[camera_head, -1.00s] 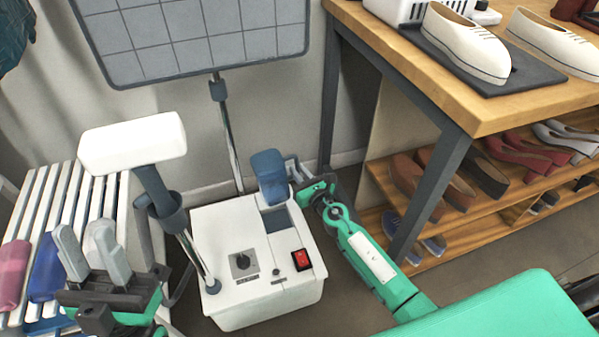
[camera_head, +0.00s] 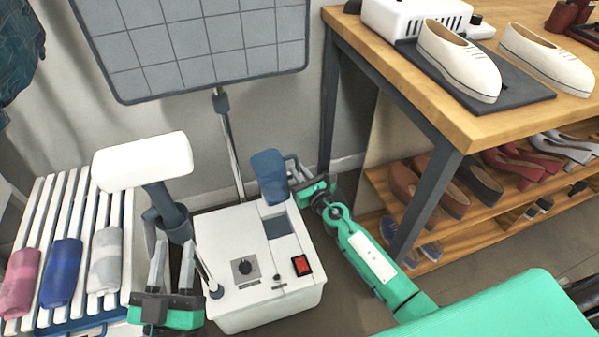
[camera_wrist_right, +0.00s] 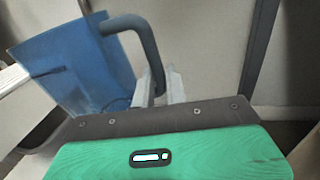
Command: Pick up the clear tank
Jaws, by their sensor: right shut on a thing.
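The clear tank (camera_head: 269,176), tinted blue, stands upright at the back of the white steamer base (camera_head: 250,312), beside a dark recess in its top. I cannot tell whether its bottom touches the base. My right gripper (camera_head: 294,170) is on the tank's right side, shut on its handle. In the right wrist view the tank (camera_wrist_right: 75,75) is at the left, and its curved grey-blue handle (camera_wrist_right: 140,38) runs down between the fingers (camera_wrist_right: 160,88).
A slatted bench (camera_head: 48,205) with rolled cloths is at the left. A wooden table (camera_head: 440,110) with white shoes and a shoe rack (camera_head: 440,225) stand at the right. A gridded panel (camera_head: 200,45) is behind.

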